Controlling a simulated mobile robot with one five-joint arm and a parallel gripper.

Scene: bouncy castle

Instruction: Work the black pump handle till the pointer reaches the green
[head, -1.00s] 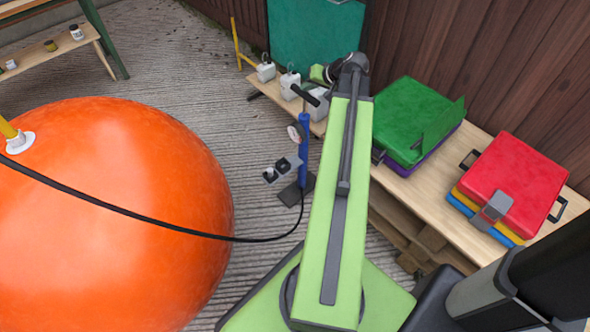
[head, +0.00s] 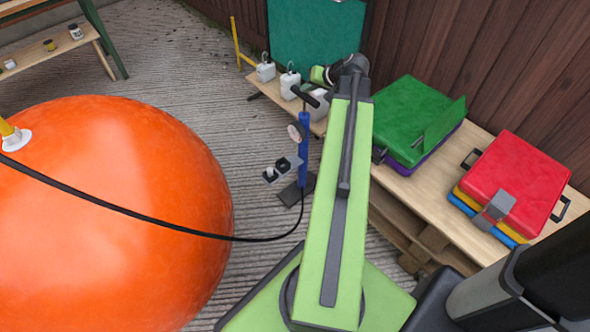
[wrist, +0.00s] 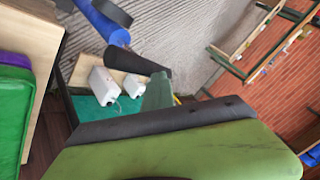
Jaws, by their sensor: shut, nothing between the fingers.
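The blue hand pump (head: 303,150) stands upright on a dark foot left of my arm in the head view. Its black T-shaped handle (head: 305,96) sits above the barrel on a short length of rod. The round gauge (head: 297,131) is on the barrel's left side; its pointer is too small to read. In the wrist view the blue barrel (wrist: 105,22) and the black handle (wrist: 135,59) show at upper left. My gripper (wrist: 158,90) is shut and empty close to the handle's end; I cannot tell if they touch.
A large orange ball-like inflatable (head: 110,210) fills the left, with a black hose (head: 150,217) running to the pump. White weights (head: 290,84) stand on a plank behind the pump. Green (head: 412,120) and red (head: 512,185) cases lie on a pallet table at right.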

